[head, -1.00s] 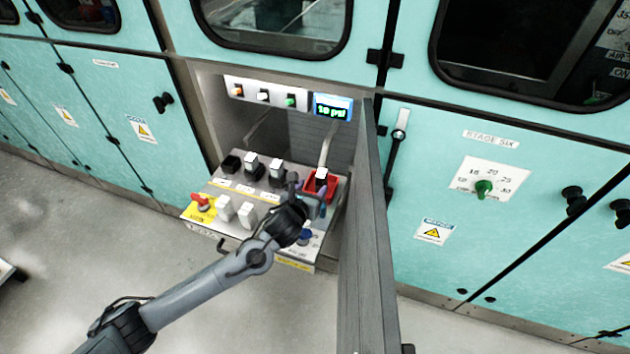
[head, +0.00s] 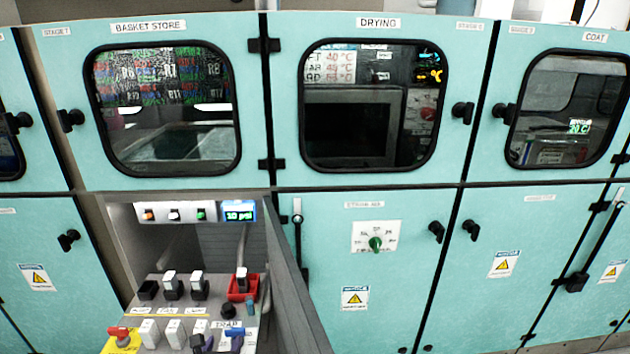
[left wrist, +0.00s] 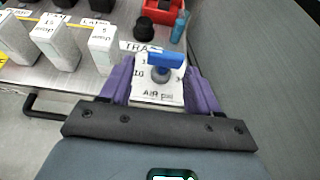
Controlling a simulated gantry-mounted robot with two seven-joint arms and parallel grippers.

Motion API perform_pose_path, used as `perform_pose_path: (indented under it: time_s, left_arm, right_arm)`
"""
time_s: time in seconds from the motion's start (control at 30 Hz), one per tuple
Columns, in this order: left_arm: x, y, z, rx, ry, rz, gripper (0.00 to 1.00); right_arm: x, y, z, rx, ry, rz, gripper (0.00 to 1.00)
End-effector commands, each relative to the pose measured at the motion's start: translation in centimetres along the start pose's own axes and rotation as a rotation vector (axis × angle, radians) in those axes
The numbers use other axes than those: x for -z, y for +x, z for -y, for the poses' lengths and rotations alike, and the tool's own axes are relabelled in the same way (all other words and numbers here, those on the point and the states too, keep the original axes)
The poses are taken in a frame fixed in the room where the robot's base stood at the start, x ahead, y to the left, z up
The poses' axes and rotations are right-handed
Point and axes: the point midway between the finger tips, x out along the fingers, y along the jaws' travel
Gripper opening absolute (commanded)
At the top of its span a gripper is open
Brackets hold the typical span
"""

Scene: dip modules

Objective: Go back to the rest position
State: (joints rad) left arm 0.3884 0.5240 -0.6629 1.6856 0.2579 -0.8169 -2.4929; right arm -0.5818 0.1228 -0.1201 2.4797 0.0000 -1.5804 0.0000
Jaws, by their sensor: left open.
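My left gripper shows in the left wrist view (left wrist: 160,78) as two purple fingers, apart with nothing held. Between and beyond them is a blue valve handle (left wrist: 165,61) on a white dial plate marked AIR psi. Whether the fingers touch the plate cannot be told. In the head view only a small part of the left gripper (head: 203,343) shows at the bottom edge, beside the blue handle (head: 236,336). My right gripper is in neither view.
The control panel (head: 165,312) carries white and black modules, a red tray (head: 243,294) and a red handle on yellow (head: 119,335). An open grey door (head: 297,310) stands close on the right. Teal cabinets (head: 330,225) fill the background.

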Motion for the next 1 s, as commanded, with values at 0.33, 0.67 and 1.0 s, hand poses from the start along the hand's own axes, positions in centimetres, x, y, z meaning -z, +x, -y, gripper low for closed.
perform_pose_path:
  time_s: [0.33, 0.67, 1.0]
  left_arm:
    - [9.9, -3.8, 2.0, 0.028, -0.073, -0.181, 0.62]
    - [16.9, -16.7, 4.7, -0.008, -0.539, -0.456, 0.62]
    - [16.1, -29.7, 1.1, -0.513, -1.622, -0.598, 0.62]
  right_arm:
    - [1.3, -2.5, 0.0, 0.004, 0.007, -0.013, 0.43]
    - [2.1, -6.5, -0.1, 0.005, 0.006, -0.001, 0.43]
    - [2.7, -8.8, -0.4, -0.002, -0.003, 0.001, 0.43]
